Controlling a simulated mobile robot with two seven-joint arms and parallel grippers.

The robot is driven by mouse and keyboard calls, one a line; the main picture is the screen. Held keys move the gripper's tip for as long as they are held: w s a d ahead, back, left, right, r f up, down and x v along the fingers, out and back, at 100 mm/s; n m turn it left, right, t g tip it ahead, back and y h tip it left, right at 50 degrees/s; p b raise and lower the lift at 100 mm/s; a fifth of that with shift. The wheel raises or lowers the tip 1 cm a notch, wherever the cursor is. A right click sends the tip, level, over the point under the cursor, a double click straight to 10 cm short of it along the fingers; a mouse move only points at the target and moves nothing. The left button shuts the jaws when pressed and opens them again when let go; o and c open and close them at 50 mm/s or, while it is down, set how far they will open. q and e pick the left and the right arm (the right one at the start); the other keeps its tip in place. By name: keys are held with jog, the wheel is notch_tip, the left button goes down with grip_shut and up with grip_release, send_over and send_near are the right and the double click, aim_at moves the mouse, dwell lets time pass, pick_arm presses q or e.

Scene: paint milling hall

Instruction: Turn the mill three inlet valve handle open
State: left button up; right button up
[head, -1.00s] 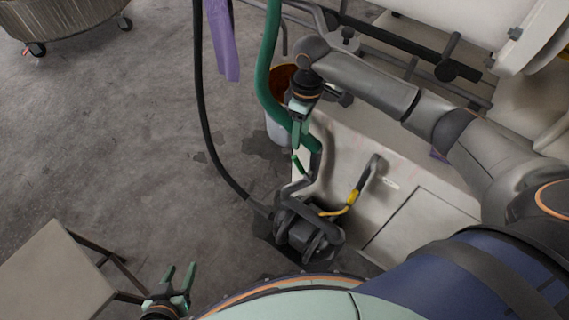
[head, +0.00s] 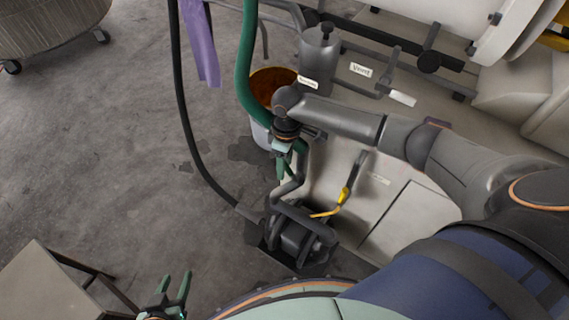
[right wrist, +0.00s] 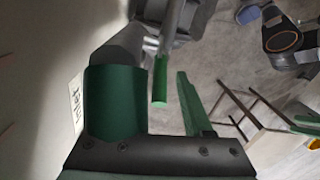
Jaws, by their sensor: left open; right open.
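In the right wrist view a grey rod with a green end (right wrist: 161,78), which looks like the inlet valve handle, stands between the fingers of my right gripper (right wrist: 150,88). A white label (right wrist: 76,115), partly hidden, seems to read "Inlet" beside it. The gripper is open; I cannot tell whether a finger touches the rod. In the head view my right gripper (head: 284,163) is low beside the white machine housing (head: 335,165), near a grey pipe; the handle is not clearly distinguishable there. My left gripper (head: 174,288) is open and empty at the bottom left.
A dark pump (head: 296,238) stands on the floor below, with a yellow-marked lever (head: 346,194) close by.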

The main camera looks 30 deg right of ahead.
grip_shut()
dwell(0.4)
dwell(1.0)
